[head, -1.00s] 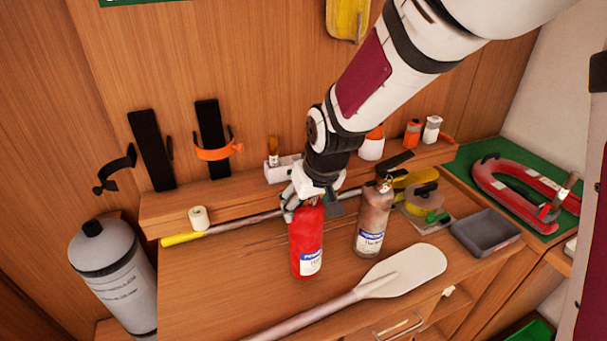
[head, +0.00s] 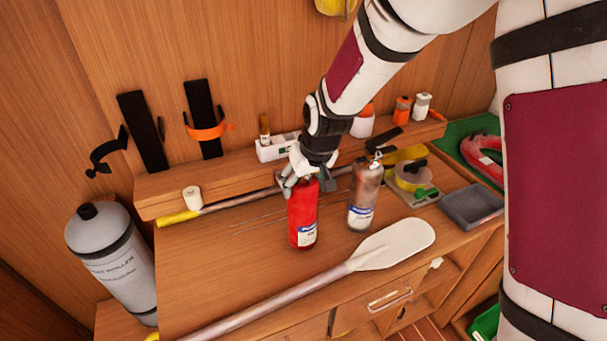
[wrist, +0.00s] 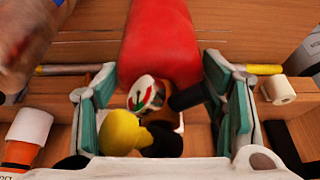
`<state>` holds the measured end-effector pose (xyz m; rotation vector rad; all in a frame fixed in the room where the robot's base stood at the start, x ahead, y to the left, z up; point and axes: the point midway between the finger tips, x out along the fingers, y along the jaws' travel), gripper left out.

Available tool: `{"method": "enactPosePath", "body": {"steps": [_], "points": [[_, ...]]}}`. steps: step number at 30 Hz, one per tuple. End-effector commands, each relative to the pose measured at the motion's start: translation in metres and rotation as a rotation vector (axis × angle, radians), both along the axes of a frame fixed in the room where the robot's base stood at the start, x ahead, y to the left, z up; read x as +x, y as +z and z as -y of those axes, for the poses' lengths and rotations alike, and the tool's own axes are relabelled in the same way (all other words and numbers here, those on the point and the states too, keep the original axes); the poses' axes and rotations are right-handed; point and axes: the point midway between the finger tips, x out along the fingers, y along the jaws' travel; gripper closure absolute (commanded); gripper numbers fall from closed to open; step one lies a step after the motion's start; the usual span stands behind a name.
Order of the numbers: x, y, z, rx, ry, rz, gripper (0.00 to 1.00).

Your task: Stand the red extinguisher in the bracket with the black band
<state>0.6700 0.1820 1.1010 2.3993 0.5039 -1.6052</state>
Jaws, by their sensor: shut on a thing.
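The red extinguisher (head: 303,218) is upright at the bench, with a white and blue label. My gripper (head: 305,182) is shut on its top end. In the wrist view, the red body (wrist: 160,45) shows beyond the teal-padded fingers (wrist: 163,92), with the gauge and a yellow part between them. I cannot tell whether its base touches the bench. The bracket with the black band (head: 143,132) is on the back wall at the far left, its black band (head: 104,152) sticking out to the left. It is empty.
A similar bracket with an orange band (head: 204,120) is just right of it. A brown extinguisher (head: 363,195) stands close right of the red one. A paddle (head: 395,245) lies in front; a yellow-ended pole (head: 178,218) lies behind. A grey cylinder (head: 112,265) stands left.

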Motion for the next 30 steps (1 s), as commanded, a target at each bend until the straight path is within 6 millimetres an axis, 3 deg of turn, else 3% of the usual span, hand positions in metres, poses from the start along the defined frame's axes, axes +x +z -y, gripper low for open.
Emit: {"method": "enactPosePath", "body": {"steps": [16, 17, 18, 19, 30], "points": [[0.0022, -0.0046, -0.0009, 0.003, -0.001, 0.009, 0.96], [-0.0002, -0.0071, -0.0001, 0.0, 0.0, 0.0, 0.29], [-0.0003, -0.007, -0.0001, 0.0, 0.0, 0.0, 0.19], [-0.0003, -0.0069, -0.0001, 0.0, 0.0, 0.0, 0.15], [-0.0001, -0.0048, -0.0001, 0.0, 0.0, 0.001, 0.15]]}}
